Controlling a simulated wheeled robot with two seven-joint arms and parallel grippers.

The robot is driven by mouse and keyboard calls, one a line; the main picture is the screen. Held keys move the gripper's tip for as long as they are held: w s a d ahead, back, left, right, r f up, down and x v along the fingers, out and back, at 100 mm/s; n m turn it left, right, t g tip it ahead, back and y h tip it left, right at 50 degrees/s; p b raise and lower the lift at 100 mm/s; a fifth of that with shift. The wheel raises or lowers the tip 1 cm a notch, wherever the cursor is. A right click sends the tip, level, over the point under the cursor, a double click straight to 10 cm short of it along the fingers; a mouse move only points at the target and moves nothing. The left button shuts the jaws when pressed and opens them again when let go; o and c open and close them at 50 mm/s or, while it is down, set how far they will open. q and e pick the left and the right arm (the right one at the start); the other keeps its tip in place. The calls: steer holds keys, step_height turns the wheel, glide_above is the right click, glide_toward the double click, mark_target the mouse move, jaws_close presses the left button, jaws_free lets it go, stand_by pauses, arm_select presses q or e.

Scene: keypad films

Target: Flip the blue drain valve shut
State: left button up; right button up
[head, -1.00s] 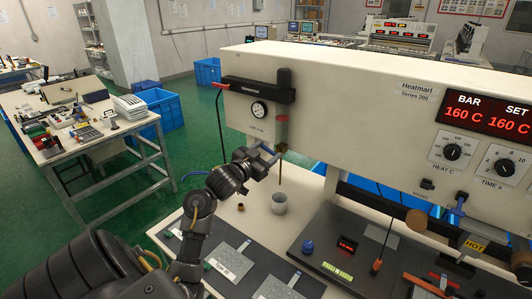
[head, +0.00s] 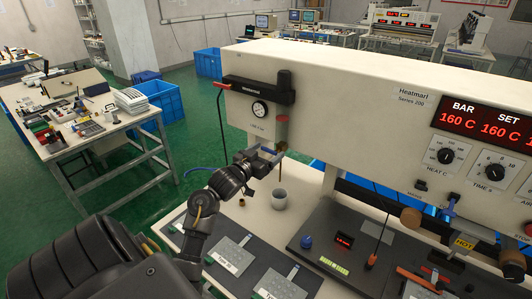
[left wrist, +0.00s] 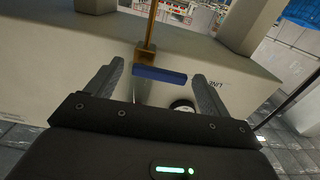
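The blue drain valve lever (left wrist: 158,75) lies crosswise in the left wrist view, below a brass fitting (left wrist: 147,55) with a thin brass rod. My left gripper (left wrist: 157,71) is open, with one finger on each side of the lever. Gaps show between the fingers and the lever, so it is not gripped. In the head view my left gripper (head: 273,158) is under the white press housing, below the round gauge (head: 260,108). The lever is small there and mostly hidden by the fingers. My right gripper does not show.
The white Heatmarl press housing (head: 350,110) overhangs the bench. A grey cup (head: 278,199) stands below my left gripper. A black cable with a red end (head: 221,87) hangs left of the gauge.

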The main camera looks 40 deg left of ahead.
arm_select(q)
steer(key=shift+s, duration=0.2)
steer(key=s+d+b, duration=0.1)
steer(key=s+b, duration=0.1)
steer(key=s, duration=0.8)
steer(key=shift+s+d, duration=0.15)
steer(key=shift+s, duration=0.05)
